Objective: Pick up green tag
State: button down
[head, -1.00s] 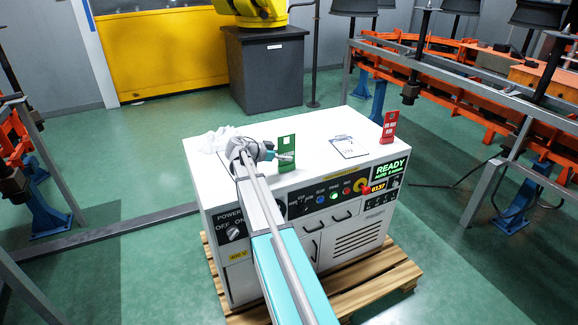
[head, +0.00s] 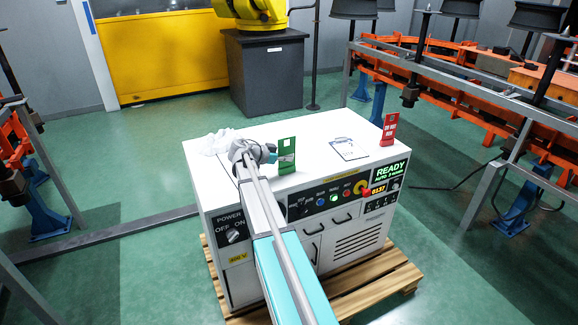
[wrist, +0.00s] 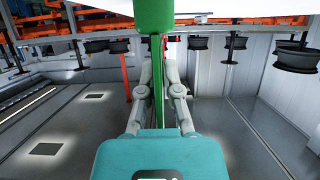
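The green tag (head: 287,154) stands upright on the white top of the control cabinet, near its front edge. In the wrist view the green tag (wrist: 154,18) shows edge-on, running down between my fingers. In the wrist view the two fingers of my gripper (wrist: 157,72) lean inward and sit close against the tag, one on each side.
The white cabinet (head: 318,128) also carries a red tag (head: 389,129), a clipboard (head: 349,149) and a crumpled white cloth (head: 215,141). The cabinet stands on a wooden pallet (head: 385,276). A grey rail frame (head: 455,83) is at the right.

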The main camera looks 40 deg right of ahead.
jog(key=shift+r, duration=0.2)
dwell(0.5)
jog(key=shift+r+p, duration=0.8)
jog(key=shift+p, duration=0.2)
jog(key=s+d+r+p, duration=0.2)
jog(key=s+r+p, duration=0.9)
jog(key=s, duration=0.2)
jog(key=shift+s, duration=0.4)
jog(key=shift+d, duration=0.1)
dwell(0.3)
